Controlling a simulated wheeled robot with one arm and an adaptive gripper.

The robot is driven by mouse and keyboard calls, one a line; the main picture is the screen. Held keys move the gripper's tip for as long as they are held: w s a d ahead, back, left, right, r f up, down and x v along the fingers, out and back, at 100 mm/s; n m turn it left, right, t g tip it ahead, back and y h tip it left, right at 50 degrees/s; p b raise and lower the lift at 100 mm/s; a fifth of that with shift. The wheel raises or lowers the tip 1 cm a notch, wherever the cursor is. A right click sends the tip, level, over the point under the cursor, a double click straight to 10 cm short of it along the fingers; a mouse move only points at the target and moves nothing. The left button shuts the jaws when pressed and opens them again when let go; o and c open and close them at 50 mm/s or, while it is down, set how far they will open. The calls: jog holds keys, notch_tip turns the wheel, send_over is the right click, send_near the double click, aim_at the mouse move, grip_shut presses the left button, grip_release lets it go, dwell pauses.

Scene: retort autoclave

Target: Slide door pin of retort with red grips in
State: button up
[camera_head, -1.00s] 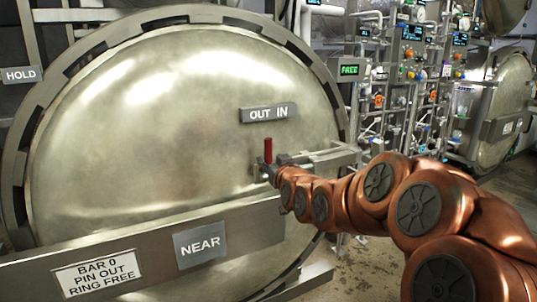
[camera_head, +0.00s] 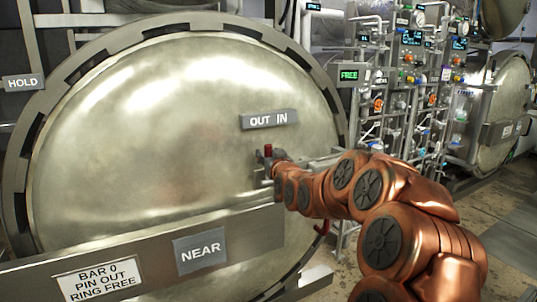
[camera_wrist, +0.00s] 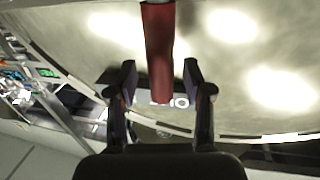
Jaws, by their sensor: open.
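The red grip (camera_head: 268,150) of the door pin stands upright on the retort door, below the OUT IN plate (camera_head: 270,119) and nearer the word OUT. My gripper (camera_head: 270,168) is at this grip, and its fingers are hard to make out in the head view. In the wrist view the red grip (camera_wrist: 158,45) comes down from the top, its end between the two open fingertips (camera_wrist: 160,80). Gaps show on both sides, so the fingers look apart from it. The pin's bracket is largely hidden behind my gripper and arm.
The large round door (camera_head: 150,140) carries a bar with a NEAR plate (camera_head: 200,248) and a sign (camera_head: 100,282) reading BAR 0, PIN OUT, RING FREE. A display (camera_head: 348,75) reads FREE. Pipes and valves (camera_head: 405,85) stand at the right, before another retort (camera_head: 505,110).

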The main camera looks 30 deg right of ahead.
jog(key=shift+w, duration=0.15)
jog(key=shift+c, duration=0.4)
grip_shut()
